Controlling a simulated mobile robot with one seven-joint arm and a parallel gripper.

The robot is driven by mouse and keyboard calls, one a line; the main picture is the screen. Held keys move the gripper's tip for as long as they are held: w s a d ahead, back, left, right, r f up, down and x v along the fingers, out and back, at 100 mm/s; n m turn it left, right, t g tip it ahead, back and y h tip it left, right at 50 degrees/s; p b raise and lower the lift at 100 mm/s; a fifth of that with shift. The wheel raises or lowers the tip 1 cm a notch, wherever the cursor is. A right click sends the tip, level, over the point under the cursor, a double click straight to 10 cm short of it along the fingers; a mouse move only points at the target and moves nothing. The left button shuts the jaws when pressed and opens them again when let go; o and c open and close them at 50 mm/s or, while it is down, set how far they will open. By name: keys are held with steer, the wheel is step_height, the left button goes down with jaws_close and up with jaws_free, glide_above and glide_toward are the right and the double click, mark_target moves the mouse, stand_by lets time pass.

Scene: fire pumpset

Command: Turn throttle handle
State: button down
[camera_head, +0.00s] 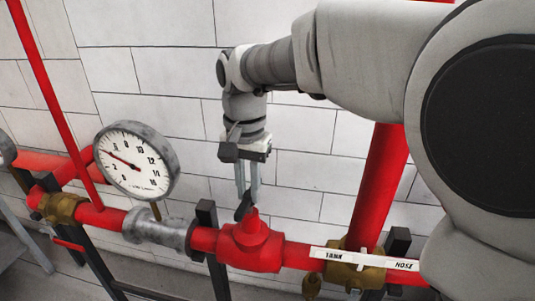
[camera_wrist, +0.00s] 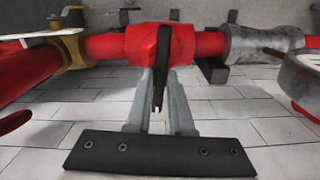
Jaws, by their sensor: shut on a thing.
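The throttle handle is a dark, narrow lever (camera_head: 244,206) on top of the red valve body (camera_head: 250,248) in the head view. In the wrist view the dark lever (camera_wrist: 160,75) stands out from the red valve body (camera_wrist: 135,45) toward the camera. My gripper (camera_head: 246,200) comes down from above, and its two grey fingers reach the lever. In the wrist view the fingers of my gripper (camera_wrist: 161,78) lie on either side of the lever, shut on it. The fingertips hide part of the lever near the valve.
A round pressure gauge (camera_head: 136,160) stands left of the valve. A white lever labelled TANK and HOSE (camera_head: 365,259) lies to the right on a brass valve (camera_head: 357,276). A thick red pipe (camera_head: 382,185) rises at the right. A white block wall (camera_head: 140,55) is behind.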

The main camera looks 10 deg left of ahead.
mark_target(249, 194)
steer(key=n+p, duration=0.1)
steer(key=n, duration=0.2)
steer(key=shift+r, duration=0.1)
steer(key=shift+n+p, duration=0.6)
steer(key=shift+n, duration=1.1)
steer(key=c, duration=0.8)
jaws_free()
step_height(249, 194, up, 17)
steer(key=p, duration=0.2)
steer(key=shift+r, duration=0.15)
